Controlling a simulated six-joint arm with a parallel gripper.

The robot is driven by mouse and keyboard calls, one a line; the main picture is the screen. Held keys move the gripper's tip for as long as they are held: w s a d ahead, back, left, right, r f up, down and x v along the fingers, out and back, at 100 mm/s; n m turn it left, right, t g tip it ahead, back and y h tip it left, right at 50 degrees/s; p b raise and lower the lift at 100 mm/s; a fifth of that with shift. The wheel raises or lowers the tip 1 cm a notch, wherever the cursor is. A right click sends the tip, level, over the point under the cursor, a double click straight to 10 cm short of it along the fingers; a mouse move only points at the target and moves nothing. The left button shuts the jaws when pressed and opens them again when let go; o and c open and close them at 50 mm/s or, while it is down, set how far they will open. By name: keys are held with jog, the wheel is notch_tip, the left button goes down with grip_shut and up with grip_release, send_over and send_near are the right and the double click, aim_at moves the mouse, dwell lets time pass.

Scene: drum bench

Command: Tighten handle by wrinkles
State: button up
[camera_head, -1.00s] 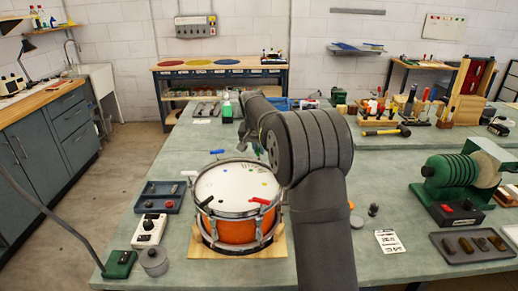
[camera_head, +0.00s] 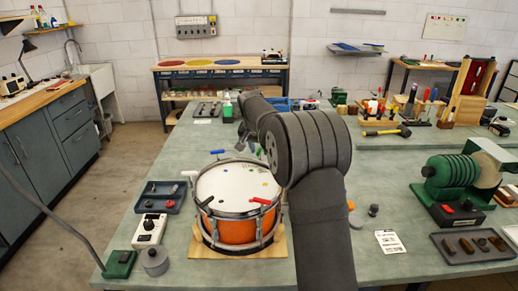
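The drum (camera_head: 237,229), orange with a metal rim and white head, stands upright on a wooden base (camera_head: 207,249). Small coloured handles sit around its rim: a red handle (camera_head: 262,201), a black handle (camera_head: 205,202), a white handle (camera_head: 189,174) and a blue handle (camera_head: 217,152). Small coloured marks lie on the drum head. My arm rises at the right of the drum and reaches over toward its far side. My gripper is hidden behind my own arm links, so I cannot see its fingers or any contact with a handle.
A dark tray (camera_head: 177,205), a white box with a knob (camera_head: 149,231), a green box (camera_head: 118,263) and a grey round tin (camera_head: 155,261) stand left of the drum. A green grinder (camera_head: 452,178) and a tray of small parts (camera_head: 437,240) are at right.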

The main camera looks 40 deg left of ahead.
jog(key=v, duration=1.7)
jog(key=shift+r, duration=0.2)
jog(key=shift+s, duration=0.1)
jog(key=x, duration=1.7)
jog(key=shift+f, duration=0.25)
jog(key=shift+f, duration=0.25)
jog(key=shift+d+r+n, duration=0.1)
jog(key=shift+r+n, duration=0.2)
jog(key=shift+n, duration=0.4)
jog(key=n+g+y, duration=0.1)
jog(key=n, duration=0.2)
jog(key=shift+w, duration=0.2)
jog(key=shift+n+g+y, duration=0.6)
jog(key=shift+n+g, duration=0.1)
jog(key=shift+n, duration=1.3)
